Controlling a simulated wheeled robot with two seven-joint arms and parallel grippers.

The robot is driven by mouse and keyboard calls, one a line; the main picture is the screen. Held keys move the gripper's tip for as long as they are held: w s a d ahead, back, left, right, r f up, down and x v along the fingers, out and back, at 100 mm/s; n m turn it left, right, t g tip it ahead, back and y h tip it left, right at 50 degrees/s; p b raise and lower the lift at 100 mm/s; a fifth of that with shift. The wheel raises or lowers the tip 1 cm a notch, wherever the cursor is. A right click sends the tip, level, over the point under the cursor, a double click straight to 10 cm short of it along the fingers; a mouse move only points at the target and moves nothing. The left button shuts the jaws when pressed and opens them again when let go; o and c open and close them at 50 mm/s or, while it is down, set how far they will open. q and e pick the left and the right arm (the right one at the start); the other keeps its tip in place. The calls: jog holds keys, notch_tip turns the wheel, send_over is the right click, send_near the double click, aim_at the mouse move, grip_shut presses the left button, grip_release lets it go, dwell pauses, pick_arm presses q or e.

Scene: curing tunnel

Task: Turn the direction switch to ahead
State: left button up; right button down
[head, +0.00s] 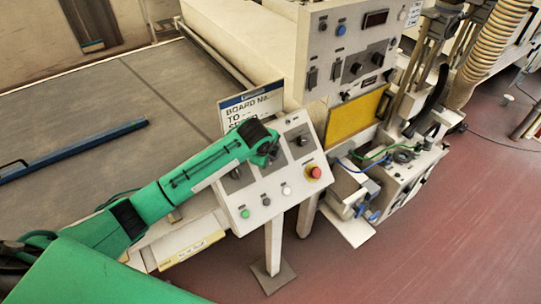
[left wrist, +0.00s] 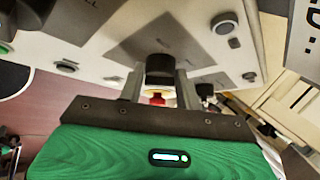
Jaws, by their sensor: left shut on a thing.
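The sloped white control panel (head: 232,209) stands in the middle of the head view. My left gripper (head: 272,158) reaches over it from the left. In the left wrist view, my left gripper (left wrist: 160,90) has its two fingers shut on a black switch knob (left wrist: 160,67) on a grey plate. This appears to be the direction switch, but its label is not readable and its pointing direction is unclear. In the head view my gripper hides the knob. My right gripper is in neither view.
A taller cabinet (head: 318,75) rises behind. Red floor lies open at right.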

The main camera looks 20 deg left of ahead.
pick_arm(q)
jog(key=shift+f+m+g, duration=0.15)
jog(key=shift+m+g, duration=0.25)
jog(key=shift+m, duration=0.1)
jog(key=shift+s+f, duration=0.1)
jog(key=o, duration=0.9)
jog(key=shift+o, duration=0.2)
jog(key=shift+r, duration=0.2)
jog(key=shift+r, duration=0.25)
jog(key=d+b+v, duration=0.1)
jog(key=b+v, duration=0.4)
jog(key=v, duration=0.8)
jog(key=shift+a, duration=0.45)
